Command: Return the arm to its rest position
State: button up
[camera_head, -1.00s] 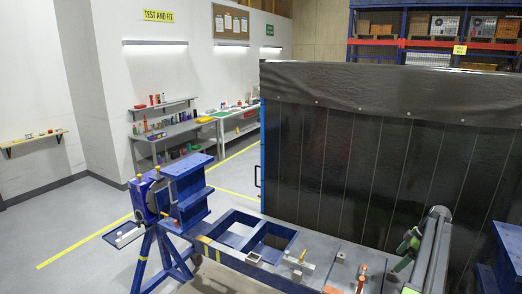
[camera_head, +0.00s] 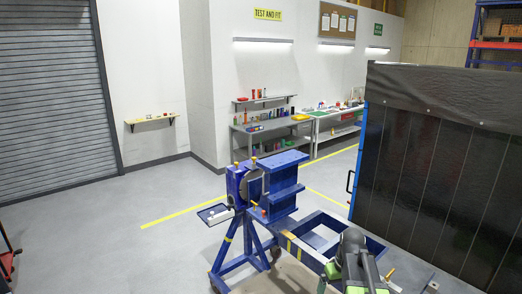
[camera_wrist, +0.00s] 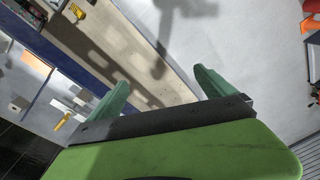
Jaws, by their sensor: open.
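My gripper (camera_wrist: 162,86) shows in the wrist view with its two green fingers spread apart and nothing between them. The fingertips are not clear there. The blue rotary jig (camera_head: 283,185) stands on blue legs left of my arm.
A small tray (camera_head: 215,213) sticks out left of the jig. A black panelled enclosure (camera_head: 440,170) closes off the right. Shelves with small parts (camera_head: 270,124) line the back wall. Grey floor (camera_head: 110,230) is open at the left, towards a roller shutter (camera_head: 50,90).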

jog(key=s+a+m, duration=0.1)
jog(key=s+a, duration=0.4)
jog(key=a, duration=0.8)
notch_tip(320, 180, down, 26)
jog(key=s+b, duration=0.2)
jog(key=b, duration=2.3)
jog(key=shift+m+g+h+b, duration=0.3)
jog(key=shift+h+b, duration=0.1)
jog(key=shift+d+r, duration=0.1)
jog(key=shift+c, duration=0.2)
